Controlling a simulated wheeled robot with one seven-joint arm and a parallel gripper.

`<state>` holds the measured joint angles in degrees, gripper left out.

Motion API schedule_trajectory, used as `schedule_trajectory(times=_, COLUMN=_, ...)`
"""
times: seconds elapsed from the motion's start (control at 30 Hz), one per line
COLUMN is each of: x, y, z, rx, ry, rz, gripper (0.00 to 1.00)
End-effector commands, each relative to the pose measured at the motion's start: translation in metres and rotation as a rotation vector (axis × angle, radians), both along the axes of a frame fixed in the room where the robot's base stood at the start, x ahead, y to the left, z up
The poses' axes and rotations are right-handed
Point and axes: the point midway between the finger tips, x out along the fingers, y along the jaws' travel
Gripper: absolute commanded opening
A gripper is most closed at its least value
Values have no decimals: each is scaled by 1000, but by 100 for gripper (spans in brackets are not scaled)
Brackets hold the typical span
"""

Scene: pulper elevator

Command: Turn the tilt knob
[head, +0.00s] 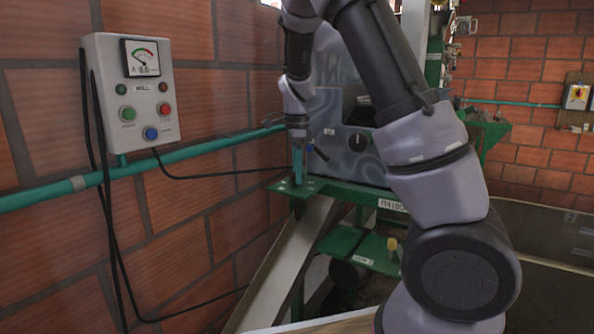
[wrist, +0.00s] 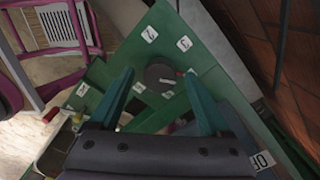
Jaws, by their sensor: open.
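A round dark knob (wrist: 160,77) with a small red mark sits on a green plate (wrist: 110,78) in the wrist view, with several small numbered white labels around it. My gripper (wrist: 158,77) is open, its two teal fingers on either side of the knob in that picture. I cannot tell whether they touch it. In the head view my gripper (head: 298,178) points down at the green plate (head: 318,187); the round knob cannot be made out there. Another dark knob (head: 357,142) is on the grey housing behind. No readable label shows which is the tilt knob.
A control box (head: 130,90) with a gauge and buttons hangs on the brick wall at left, with black cables below. A green pipe (head: 50,195) runs along that wall. A pale chute (head: 285,265) slopes down under the plate. A purple chair (wrist: 60,35) shows in the wrist view.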

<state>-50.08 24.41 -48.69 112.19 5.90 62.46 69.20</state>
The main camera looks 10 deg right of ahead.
Motion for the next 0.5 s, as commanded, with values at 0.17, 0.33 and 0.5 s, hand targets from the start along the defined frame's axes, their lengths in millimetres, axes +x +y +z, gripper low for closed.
schedule_trajectory(times=0.17, x=0, y=0, z=0, rx=0, ry=0, rz=0, gripper=70)
schedule_trajectory(times=0.33, x=0, y=0, z=0, rx=0, ry=0, rz=1, gripper=5)
schedule_trajectory(times=0.5, x=0, y=0, z=0, rx=0, ry=0, rz=4, gripper=0)
